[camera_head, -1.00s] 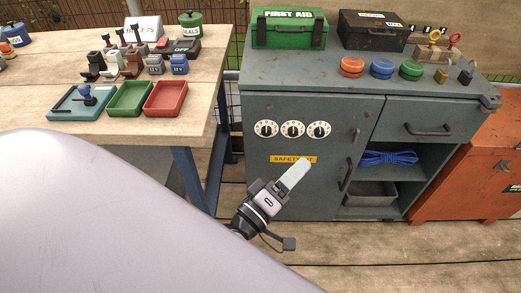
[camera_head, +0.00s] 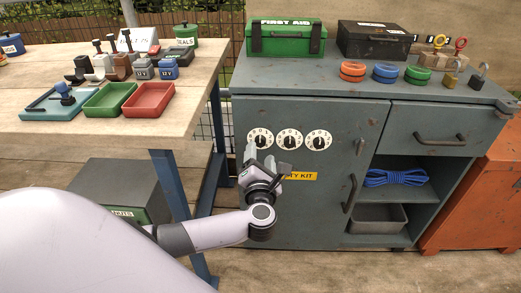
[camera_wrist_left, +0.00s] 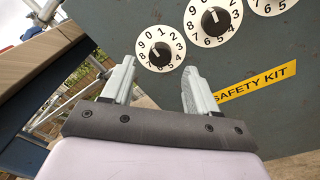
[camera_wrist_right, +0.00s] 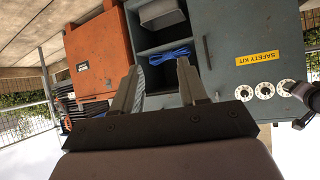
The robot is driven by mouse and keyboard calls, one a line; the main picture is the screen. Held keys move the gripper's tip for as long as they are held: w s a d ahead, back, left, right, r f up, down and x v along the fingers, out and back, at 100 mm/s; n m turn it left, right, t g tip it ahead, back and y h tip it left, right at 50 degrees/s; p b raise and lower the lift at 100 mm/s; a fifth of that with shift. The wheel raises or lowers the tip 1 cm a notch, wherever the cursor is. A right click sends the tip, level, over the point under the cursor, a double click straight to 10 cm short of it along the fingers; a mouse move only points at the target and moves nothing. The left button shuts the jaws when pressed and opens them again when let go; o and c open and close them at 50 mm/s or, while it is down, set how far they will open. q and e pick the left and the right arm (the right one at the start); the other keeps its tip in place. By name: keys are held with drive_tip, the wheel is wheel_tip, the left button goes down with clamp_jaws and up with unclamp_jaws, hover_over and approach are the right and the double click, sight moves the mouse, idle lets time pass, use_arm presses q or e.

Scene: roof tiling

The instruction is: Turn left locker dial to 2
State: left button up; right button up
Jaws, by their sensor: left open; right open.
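The left locker dial (camera_head: 260,137) is a white numbered disc with a black knob, first in a row of three on the grey locker door. It also shows in the left wrist view (camera_wrist_left: 160,50). The number its knob points to is too small to tell. My left gripper (camera_head: 263,160) is open and empty, just in front of and below the left dial. In the left wrist view its fingertips (camera_wrist_left: 158,70) stand either side of the dial's lower part, apart from the knob. My right gripper (camera_wrist_right: 158,68) is open and empty, facing the locker's open shelf side.
The middle dial (camera_head: 289,141) and right dial (camera_head: 319,140) sit close beside. A yellow safety kit label (camera_head: 301,176) is below them. The locker door handle (camera_head: 350,193) juts out to the right. A wooden workbench (camera_head: 60,130) with trays stands close on the left.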

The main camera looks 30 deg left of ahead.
sight(260, 143)
use_arm(q)
drive_tip(key=x, duration=0.3)
drive_tip(key=shift+w+b, duration=0.2)
drive_tip(key=shift+b, duration=0.1)
drive_tip(key=shift+w+a, duration=0.3)
drive_tip(key=shift+w, duration=0.05)
use_arm(e)
drive_tip(key=shift+w+a+r, duration=0.1)
drive_tip(key=shift+w+a, duration=0.05)
drive_tip(key=shift+a, duration=0.15)
use_arm(q)
drive_tip(key=c, duration=1)
drive_tip(key=shift+c, duration=0.2)
use_arm(e)
drive_tip(key=shift+r, duration=0.15)
